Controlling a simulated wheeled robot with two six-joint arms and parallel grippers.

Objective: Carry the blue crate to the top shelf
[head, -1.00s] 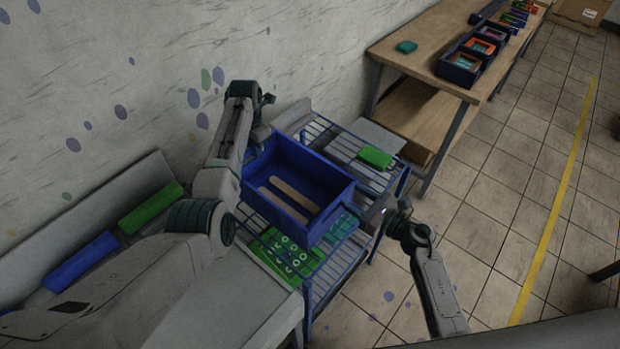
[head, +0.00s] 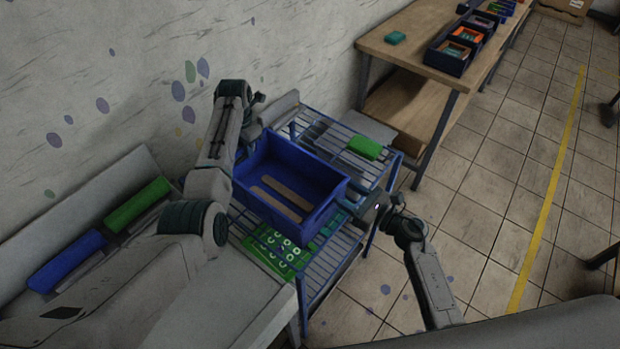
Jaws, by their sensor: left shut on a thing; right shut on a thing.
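The blue crate (head: 318,217) is in the middle of the head view, open side up, with two long tan strips (head: 281,193) lying in it. My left gripper (head: 255,124) is at the crate's far left side and is shut on it; its fingertips are mostly hidden. My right gripper (head: 374,203) is shut on the crate's right side. The crate is in front of the blue wire shelf rack (head: 325,138), whose top shelf (head: 375,178) shows behind and right of it. I cannot tell whether the crate touches the rack.
A green block (head: 364,147) lies on the rack's top. A green piece with white rings (head: 272,250) is on a lower level. A wooden table (head: 408,47) with dark bins (head: 449,60) stands at the back right. A grey bench (head: 232,300) is at front left.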

